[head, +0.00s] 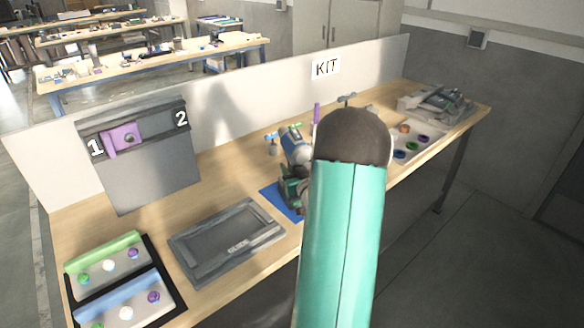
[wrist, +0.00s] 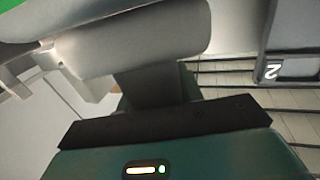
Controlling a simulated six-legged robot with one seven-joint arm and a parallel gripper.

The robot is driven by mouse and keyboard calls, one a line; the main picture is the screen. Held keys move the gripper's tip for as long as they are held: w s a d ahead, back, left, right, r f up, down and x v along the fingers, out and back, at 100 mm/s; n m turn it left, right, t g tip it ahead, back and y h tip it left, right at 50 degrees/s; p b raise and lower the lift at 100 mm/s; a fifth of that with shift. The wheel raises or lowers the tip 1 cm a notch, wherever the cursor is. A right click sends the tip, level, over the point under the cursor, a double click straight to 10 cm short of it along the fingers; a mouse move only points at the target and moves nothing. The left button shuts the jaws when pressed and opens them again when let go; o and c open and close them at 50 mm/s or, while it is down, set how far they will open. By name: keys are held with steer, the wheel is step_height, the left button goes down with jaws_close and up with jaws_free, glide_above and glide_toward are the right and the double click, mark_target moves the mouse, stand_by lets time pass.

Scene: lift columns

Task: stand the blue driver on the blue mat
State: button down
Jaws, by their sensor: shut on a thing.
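The blue mat (head: 274,197) lies on the bench in the head view, mostly covered and partly behind my arm. The blue driver (head: 297,150) shows above it as a grey-blue barrel, left of my arm. My gripper (wrist: 158,88) is shut on the driver. In the wrist view the driver's thick grey body (wrist: 130,45) fills the space just beyond the gripper. My arm hides the driver's right side. I cannot tell whether its foot touches the mat.
A dark tray (head: 228,242) lies left of the mat. A panel (head: 145,160) marked 1 and 2 stands at the back left. Button boxes (head: 108,262) sit at the front left. A white tray (head: 425,143) with coloured rings is on the right. A KIT partition (head: 250,88) runs behind.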

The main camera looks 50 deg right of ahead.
steer(key=c, duration=0.8)
jaws_free()
steer(key=shift+c, duration=0.2)
steer(key=shift+f, duration=0.15)
steer(key=shift+s+a, duration=0.1)
steer(key=v, duration=1.3)
steer(key=shift+s+a, duration=0.15)
steer(key=shift+s, duration=0.1)
steer(key=shift+w+r, duration=0.15)
steer(key=shift+r, duration=0.05)
